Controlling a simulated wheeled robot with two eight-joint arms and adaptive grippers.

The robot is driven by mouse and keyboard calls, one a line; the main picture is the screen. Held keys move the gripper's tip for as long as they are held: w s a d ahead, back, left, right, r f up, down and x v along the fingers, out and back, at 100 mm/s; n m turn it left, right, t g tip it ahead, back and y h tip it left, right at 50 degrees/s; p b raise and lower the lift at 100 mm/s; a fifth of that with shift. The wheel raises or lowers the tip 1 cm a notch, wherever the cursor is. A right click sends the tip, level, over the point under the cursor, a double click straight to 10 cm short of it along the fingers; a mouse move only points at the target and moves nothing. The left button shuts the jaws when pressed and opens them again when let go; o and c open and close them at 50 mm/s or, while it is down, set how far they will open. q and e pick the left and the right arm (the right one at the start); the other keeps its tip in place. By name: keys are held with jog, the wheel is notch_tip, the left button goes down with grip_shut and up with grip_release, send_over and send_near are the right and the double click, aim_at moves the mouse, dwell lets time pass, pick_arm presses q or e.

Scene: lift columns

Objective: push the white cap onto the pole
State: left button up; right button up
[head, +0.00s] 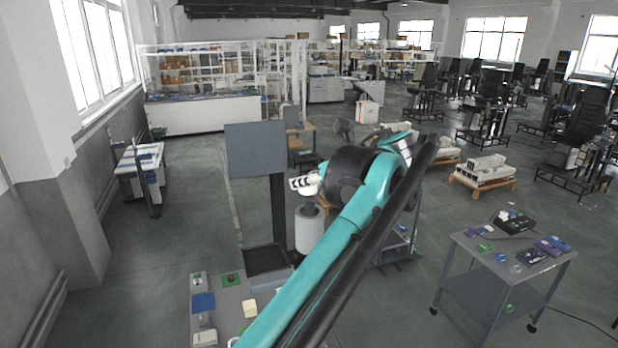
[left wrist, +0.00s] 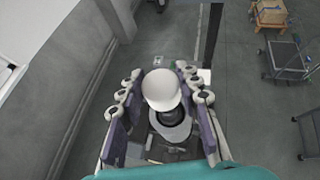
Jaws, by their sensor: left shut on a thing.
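The white cap (left wrist: 160,88) shows in the left wrist view as a round, smooth white top between the two rows of finger pads. My left gripper (left wrist: 160,100) is shut on it. In the head view the left gripper (head: 302,184) points left from the dark wrist. A pale grey upright pole (head: 308,232) with a narrower top stands just below the gripper. Whether the cap touches the pole is unclear. In the head view I cannot tell the cap from the white fingers. The right gripper is not in view.
A dark panel on a post (head: 256,149) stands just left of the pole. A grey table with small coloured parts (head: 234,294) is at the front. A wheeled cart (head: 478,268) stands at the right. Open floor lies to the left.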

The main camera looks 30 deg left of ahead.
pick_arm(q)
jog(key=shift+w+a+f+b, duration=0.1)
jog(key=shift+a+f+b, duration=0.1)
jog(key=shift+f, duration=0.25)
jog(key=shift+w+a+f+b, duration=0.1)
jog(key=shift+f+b, duration=0.05)
jog(key=shift+f, duration=0.25)
jog(key=shift+s+d+f+b, duration=0.1)
jog(key=shift+d+f+b, duration=0.05)
jog(key=shift+f+b, duration=0.2)
jog(key=shift+v, duration=0.8)
jog(key=shift+w+a+f, duration=0.2)
jog(key=shift+a+f, duration=0.15)
jog(key=shift+a, duration=0.2)
jog(key=shift+d+f, duration=0.15)
jog(key=shift+f, duration=0.05)
jog(key=shift+a+f, duration=0.1)
jog(key=shift+a, duration=0.15)
jog(key=shift+d, duration=0.2)
jog(key=shift+s+d+f+b, duration=0.15)
jog(key=shift+d+f+b, duration=0.15)
jog(key=shift+d+f, duration=0.1)
